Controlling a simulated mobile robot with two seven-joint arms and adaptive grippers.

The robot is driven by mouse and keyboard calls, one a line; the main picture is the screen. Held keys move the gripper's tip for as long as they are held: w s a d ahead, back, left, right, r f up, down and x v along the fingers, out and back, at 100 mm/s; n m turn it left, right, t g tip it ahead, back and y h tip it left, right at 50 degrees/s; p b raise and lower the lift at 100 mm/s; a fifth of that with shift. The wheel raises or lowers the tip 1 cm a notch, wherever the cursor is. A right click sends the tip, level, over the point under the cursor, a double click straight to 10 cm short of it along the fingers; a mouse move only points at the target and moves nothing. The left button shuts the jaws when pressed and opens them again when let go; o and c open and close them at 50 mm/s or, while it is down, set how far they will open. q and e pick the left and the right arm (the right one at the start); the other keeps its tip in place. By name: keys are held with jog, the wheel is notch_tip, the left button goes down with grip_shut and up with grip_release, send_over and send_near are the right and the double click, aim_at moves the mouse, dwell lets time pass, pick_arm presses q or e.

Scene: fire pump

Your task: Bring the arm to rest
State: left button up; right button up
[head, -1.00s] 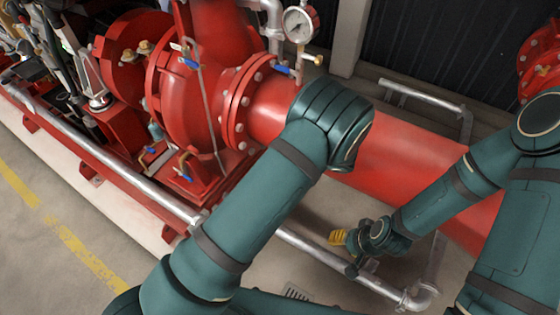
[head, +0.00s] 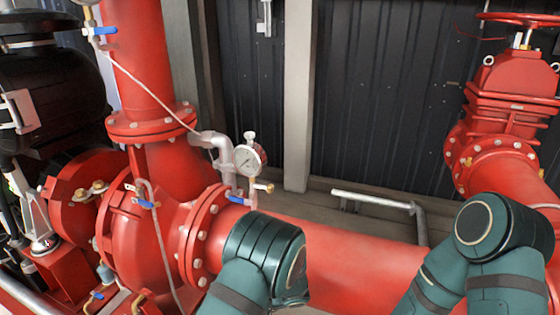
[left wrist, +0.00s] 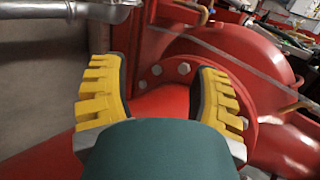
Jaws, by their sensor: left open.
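In the left wrist view my left gripper (left wrist: 160,78) has yellow ribbed fingers spread wide, with nothing between them. Behind the fingers are a red pipe and a bolted red flange (left wrist: 185,72); I cannot tell how far off they are. In the head view only the bent top of my left arm (head: 262,255) shows at the bottom middle, in front of the large red pipe (head: 365,275). My right arm (head: 490,235) shows at the lower right, also in front of the pipe. Both hands are outside the head view.
The red pump casing (head: 150,240) and a pressure gauge (head: 248,160) stand left of my left arm. A red gate valve (head: 510,95) stands at the right. A grey rail (head: 372,200) runs behind the pipe, before a dark corrugated wall (head: 385,100).

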pick_arm(q)
jog(key=s+f+g+h, duration=0.35)
jog(key=s+f, duration=0.25)
jog(key=s, duration=0.2)
jog(key=s+d+r+n+t+h, duration=0.2)
jog(key=s+r+n+t+h, duration=0.1)
jog(key=s+h, duration=0.6)
jog(key=shift+s+n+t, duration=0.35)
jog(key=shift+s+n, duration=0.25)
jog(key=shift+s, duration=0.3)
pick_arm(e)
jog(key=shift+s+a+g, duration=0.2)
jog(key=shift+s+g, duration=0.1)
jog(key=shift+s, duration=0.35)
pick_arm(q)
jog(key=shift+h, duration=0.25)
